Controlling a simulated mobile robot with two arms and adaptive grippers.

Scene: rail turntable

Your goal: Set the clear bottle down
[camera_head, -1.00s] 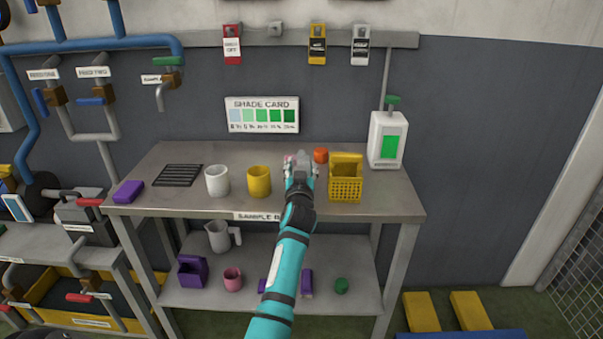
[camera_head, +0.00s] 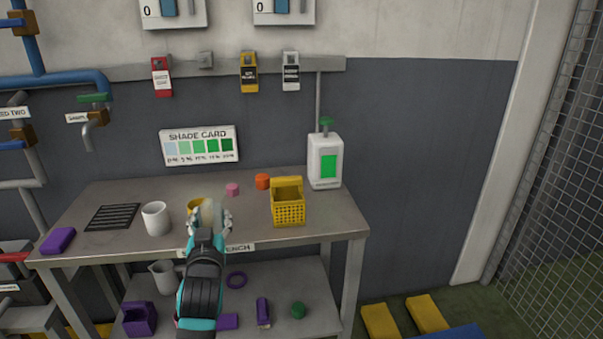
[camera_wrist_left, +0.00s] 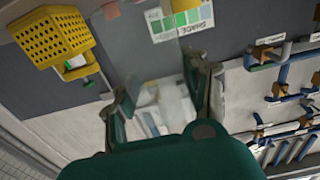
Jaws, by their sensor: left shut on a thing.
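My left gripper (camera_head: 209,218) is over the front part of the sample bench (camera_head: 110,245), in front of a yellow cup (camera_head: 194,205) that it partly hides. It is shut on the clear bottle (camera_head: 211,209), which is see-through and hard to make out. In the left wrist view the bottle (camera_wrist_left: 150,55) shows as a faint pane between the two fingers (camera_wrist_left: 158,100). I cannot tell whether its base touches the bench top. My right gripper is not in view.
A yellow basket (camera_head: 288,211) stands right of the gripper, with a pink piece (camera_head: 232,189) and an orange piece (camera_head: 262,181) behind. A white cup (camera_head: 156,218), black grate (camera_head: 113,217) and purple block (camera_head: 58,240) lie left. A white dispenser (camera_head: 325,165) stands at the back right.

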